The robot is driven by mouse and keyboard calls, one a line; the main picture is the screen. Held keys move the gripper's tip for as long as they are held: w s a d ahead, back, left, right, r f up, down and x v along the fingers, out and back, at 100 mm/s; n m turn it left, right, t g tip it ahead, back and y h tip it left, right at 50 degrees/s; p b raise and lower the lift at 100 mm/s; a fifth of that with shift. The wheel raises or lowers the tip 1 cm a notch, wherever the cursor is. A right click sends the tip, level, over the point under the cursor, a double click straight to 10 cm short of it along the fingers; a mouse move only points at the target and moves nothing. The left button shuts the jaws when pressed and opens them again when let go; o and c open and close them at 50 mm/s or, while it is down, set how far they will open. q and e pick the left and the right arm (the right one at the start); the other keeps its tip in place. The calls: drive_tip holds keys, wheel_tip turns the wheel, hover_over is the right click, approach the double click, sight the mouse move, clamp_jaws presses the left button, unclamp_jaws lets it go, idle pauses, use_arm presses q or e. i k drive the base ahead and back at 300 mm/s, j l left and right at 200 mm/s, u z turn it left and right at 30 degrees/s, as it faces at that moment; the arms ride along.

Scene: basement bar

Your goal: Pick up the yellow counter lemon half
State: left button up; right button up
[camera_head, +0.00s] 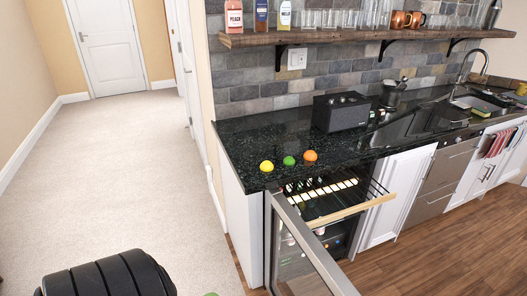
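The yellow lemon half (266,166) lies on the black speckled counter (240,145), near its left front edge. It is small in the picture, so its cut face cannot be made out. A green citrus piece (289,160) and an orange one (310,155) lie to its right in a loose row, apart from each other. Nothing covers the three pieces. Neither my left nor my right gripper shows in the head view.
Below the fruit, a drinks fridge stands open, its glass door (312,250) swung outward and a wood-fronted rack (350,211) pulled out. A black speaker (341,112) stands behind. A wooden shelf (350,37) holds bottles and glasses. Carpet at left is clear beyond a black ribbed shape (107,276).

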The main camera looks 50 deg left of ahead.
sight(266, 166)
drive_tip(key=u, duration=0.8)
